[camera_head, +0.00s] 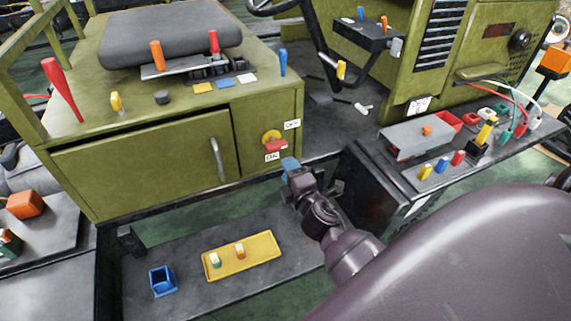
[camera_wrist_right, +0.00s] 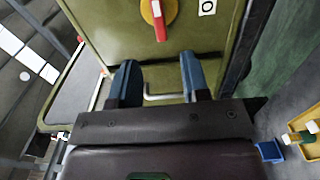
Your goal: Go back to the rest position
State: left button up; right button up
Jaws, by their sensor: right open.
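My right gripper (camera_head: 291,166) is in front of the green cabinet (camera_head: 140,165), just below a rotary switch with a yellow disc (camera_head: 271,136) and a red handle (camera_head: 277,146). In the right wrist view, my right gripper (camera_wrist_right: 160,82) has its two blue fingers apart with nothing between them. The red handle (camera_wrist_right: 158,22) and yellow disc (camera_wrist_right: 169,8) show beyond the fingertips there, apart from them. My left gripper is not in view.
A grey lower step (camera_head: 195,240) bears a yellow tray (camera_head: 215,269) with small parts and a blue box (camera_head: 162,280). A black side console (camera_head: 400,177) with coloured plugs is right of my right gripper. A metal cabinet handle (camera_head: 217,158) sticks out at its left.

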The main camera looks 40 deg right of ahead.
jog(key=shift+s, duration=0.1)
dwell(0.6)
jog(key=s+a+f+m+g+y, duration=0.2)
jog(key=s+a+f+m+g, duration=0.1)
jog(key=s+f+m, duration=0.4)
jog(key=s+a+f+m+g+y, duration=0.2)
jog(key=s+f+m, duration=0.5)
jog(key=s, duration=0.6)
jog(key=shift+s+a+f+g, duration=0.15)
jog(key=shift+a+f+g, duration=0.35)
jog(key=shift+a, duration=0.65)
jog(key=shift+r, duration=0.15)
jog(key=shift+c, duration=0.2)
